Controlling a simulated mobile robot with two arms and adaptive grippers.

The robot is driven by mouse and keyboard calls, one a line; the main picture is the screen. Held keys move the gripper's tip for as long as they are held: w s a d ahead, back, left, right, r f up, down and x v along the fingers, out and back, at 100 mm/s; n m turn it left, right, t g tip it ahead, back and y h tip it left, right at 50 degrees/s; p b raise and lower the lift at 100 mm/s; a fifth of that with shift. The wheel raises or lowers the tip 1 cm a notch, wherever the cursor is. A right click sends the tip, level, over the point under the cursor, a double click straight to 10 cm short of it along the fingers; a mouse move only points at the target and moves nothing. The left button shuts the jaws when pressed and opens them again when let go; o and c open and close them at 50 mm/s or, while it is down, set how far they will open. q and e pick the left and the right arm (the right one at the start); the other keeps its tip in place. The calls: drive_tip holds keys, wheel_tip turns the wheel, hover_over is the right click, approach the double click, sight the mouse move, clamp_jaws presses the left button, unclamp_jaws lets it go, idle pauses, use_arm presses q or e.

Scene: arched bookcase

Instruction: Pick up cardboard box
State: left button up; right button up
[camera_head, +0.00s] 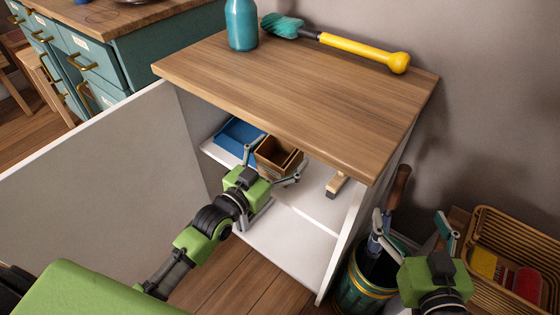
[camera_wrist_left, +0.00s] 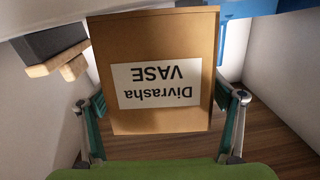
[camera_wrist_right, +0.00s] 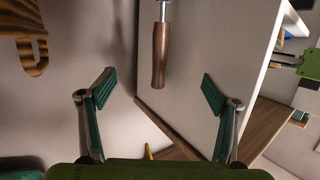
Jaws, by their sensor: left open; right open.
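The cardboard box (camera_head: 279,154) is small, brown and open-topped. It sits on the white shelf inside the cabinet, below the wooden top. In the left wrist view the box (camera_wrist_left: 160,38) fills the middle, with a label reading "Divrasha VASE" upside down. My left gripper (camera_head: 272,165) is open at the box, one finger on each side. In the left wrist view the fingers show beside its lower end, with no clear grip on it. My right gripper (camera_head: 410,224) is open and empty at the right, outside the cabinet. The box's far side is hidden.
A blue tray (camera_head: 233,137) lies left of the box, and a wood-ended object (camera_head: 336,185) lies right. The open white door (camera_head: 100,180) stands left. A bucket (camera_head: 360,286) with a brown-handled tool (camera_head: 399,185) and a wicker basket (camera_head: 515,232) stand right.

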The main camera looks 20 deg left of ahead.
use_arm(q)
drive_tip(key=c, duration=1.2)
drive_tip(key=shift+r, duration=0.15)
